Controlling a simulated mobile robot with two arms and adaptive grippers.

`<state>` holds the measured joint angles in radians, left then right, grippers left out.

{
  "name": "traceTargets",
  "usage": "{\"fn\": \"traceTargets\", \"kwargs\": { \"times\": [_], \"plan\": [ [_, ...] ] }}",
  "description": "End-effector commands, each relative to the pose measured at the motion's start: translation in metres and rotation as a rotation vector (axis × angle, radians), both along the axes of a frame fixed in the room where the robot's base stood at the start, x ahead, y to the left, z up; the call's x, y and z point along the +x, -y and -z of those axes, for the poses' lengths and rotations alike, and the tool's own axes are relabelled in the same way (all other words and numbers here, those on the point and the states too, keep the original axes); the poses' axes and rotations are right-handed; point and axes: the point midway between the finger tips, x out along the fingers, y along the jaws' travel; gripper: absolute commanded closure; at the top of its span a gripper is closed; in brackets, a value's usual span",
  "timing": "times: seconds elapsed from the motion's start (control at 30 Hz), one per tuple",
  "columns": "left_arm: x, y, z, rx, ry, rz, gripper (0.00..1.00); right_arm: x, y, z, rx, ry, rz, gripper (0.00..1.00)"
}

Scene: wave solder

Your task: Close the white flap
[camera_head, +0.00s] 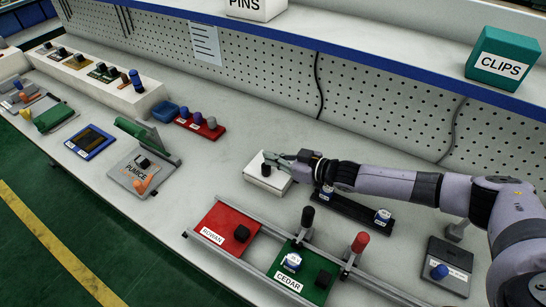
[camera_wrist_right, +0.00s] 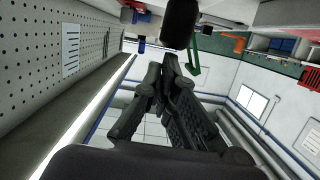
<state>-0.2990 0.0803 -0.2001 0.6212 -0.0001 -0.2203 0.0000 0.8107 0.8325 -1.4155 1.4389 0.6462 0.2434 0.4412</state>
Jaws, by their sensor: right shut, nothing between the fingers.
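The white flap (camera_head: 258,180) appears to be the top of the low white box in the middle of the bench, with a black knob (camera_head: 266,170) on it. It looks about flat; I cannot tell whether it is fully down. My right gripper (camera_head: 272,159) is shut and empty, reaching in from the right just behind the knob, low over the box. In the right wrist view, its closed fingers (camera_wrist_right: 168,65) point at a dark rounded piece, probably the knob (camera_wrist_right: 180,24). Contact cannot be made out. My left gripper is not in view.
A black strip with knobs (camera_head: 345,210) lies under my right forearm. Red ROWAN (camera_head: 222,222) and green CEDAR (camera_head: 285,278) plates sit between rails in front. The PUMICE fixture (camera_head: 130,178) and a red block (camera_head: 205,130) stand left. A pegboard (camera_head: 290,75) stands behind.

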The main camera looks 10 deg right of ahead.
Motion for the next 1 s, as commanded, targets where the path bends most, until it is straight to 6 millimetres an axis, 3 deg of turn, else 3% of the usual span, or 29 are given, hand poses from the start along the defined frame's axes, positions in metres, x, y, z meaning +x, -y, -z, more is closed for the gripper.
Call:
{"fn": "traceTargets", "kwargs": {
  "times": [0.1,0.4,0.73,0.8,1.0],
  "plan": [
    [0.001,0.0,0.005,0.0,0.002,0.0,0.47,-0.004,-0.003,0.01,-0.02,0.019,-0.002,1.0],
    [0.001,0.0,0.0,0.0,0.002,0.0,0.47,-0.002,-0.003,0.005,-0.025,0.023,-0.001,1.0],
    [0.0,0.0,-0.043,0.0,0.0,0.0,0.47,-0.002,-0.012,-0.042,-0.023,0.024,0.002,1.0],
    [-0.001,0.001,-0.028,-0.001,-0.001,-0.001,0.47,-0.014,0.001,-0.032,-0.027,0.021,0.004,1.0],
    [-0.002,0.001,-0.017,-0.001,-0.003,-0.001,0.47,-0.044,0.031,-0.043,-0.028,0.023,0.003,1.0]
  ]
}}
